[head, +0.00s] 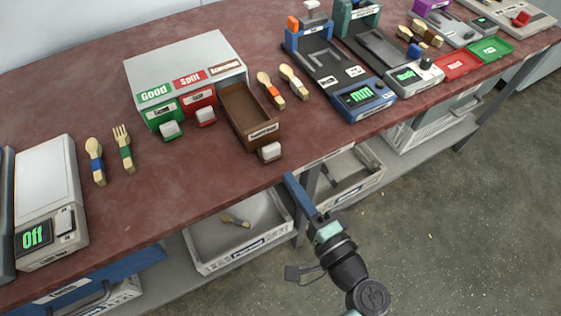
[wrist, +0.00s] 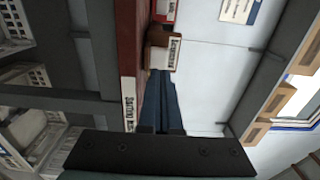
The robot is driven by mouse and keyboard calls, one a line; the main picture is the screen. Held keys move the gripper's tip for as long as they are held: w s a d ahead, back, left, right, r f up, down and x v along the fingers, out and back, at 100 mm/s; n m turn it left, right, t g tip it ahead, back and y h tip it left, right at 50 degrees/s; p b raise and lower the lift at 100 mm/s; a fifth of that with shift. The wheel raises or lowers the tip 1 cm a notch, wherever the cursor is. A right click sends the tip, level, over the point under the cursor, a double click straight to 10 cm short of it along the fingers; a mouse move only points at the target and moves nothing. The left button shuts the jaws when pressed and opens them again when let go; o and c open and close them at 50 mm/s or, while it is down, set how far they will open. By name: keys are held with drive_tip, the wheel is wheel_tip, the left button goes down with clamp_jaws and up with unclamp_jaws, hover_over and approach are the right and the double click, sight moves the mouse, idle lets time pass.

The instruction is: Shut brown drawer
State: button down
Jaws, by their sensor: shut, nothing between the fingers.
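The brown drawer (head: 236,101) is pulled out from the right end of the white cabinet (head: 170,65) and sticks out over the red-brown table. It looks empty, with a label and a pale knob (head: 270,152) on its front. My gripper (head: 288,177) is at the table's front edge, apart from the knob and a little nearer to the camera. Its blue fingers are together and hold nothing. In the wrist view the fingers (wrist: 161,75) point towards the brown drawer's front (wrist: 158,36).
The green (head: 164,108) and red (head: 201,98) drawers are in the cabinet's front. Wooden utensils (head: 270,90) lie right of the brown drawer. A wooden spoon and fork (head: 122,147) and a scale (head: 48,195) are at the left. Bins (head: 240,230) sit on the shelf below.

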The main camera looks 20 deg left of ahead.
sight(273, 153)
drive_tip(key=x, duration=0.5)
drive_tip(key=shift+w, duration=0.1)
drive_tip(key=b+x, duration=0.1)
drive_tip(key=x, duration=0.3)
drive_tip(key=shift+w+a, duration=0.15)
drive_tip(key=shift+a, duration=0.05)
idle(0.3)
